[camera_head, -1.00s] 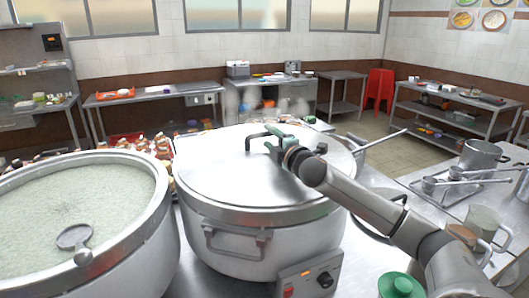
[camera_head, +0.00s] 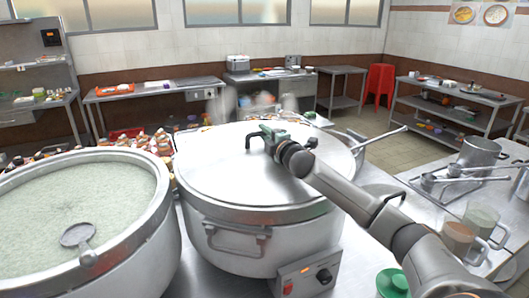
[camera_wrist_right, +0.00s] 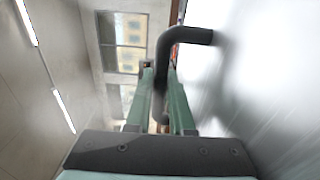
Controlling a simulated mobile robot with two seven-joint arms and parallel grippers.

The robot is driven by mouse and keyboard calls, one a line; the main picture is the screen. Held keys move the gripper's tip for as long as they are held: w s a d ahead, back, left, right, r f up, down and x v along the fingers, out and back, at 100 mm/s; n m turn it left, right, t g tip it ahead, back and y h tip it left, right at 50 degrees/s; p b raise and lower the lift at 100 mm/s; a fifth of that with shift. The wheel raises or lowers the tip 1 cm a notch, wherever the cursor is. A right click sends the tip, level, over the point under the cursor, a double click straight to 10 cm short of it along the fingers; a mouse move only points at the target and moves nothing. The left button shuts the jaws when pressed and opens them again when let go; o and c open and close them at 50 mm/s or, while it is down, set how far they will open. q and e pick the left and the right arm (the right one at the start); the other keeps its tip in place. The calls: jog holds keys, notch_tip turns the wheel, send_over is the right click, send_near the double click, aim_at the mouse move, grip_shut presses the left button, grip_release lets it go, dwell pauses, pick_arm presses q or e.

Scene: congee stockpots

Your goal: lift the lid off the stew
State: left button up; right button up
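The lid (camera_head: 225,175) is a wide, shiny metal disc lying on the large steel stockpot (camera_head: 190,222) in the middle. It looks level, and the pot's contents are hidden beneath it. A dark bent bar handle (camera_head: 253,136) stands on the lid. My right gripper (camera_head: 268,138) reaches in from the right, with its green fingers at the handle. In the right wrist view the dark handle (camera_wrist_right: 186,36) runs down between the two green fingers (camera_wrist_right: 161,85), which look closed on it. My left gripper is not in view.
An open stockpot (camera_head: 150,235) of pale congee with a ladle (camera_head: 77,236) stands close on the left. A control box (camera_head: 306,277) is at the lidded pot's front. A green lid (camera_head: 393,283), mugs (camera_head: 460,240) and a small pot (camera_head: 478,152) are on the right.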

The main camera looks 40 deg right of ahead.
grip_shut()
dwell(0.8)
jog(key=shift+r, duration=0.2)
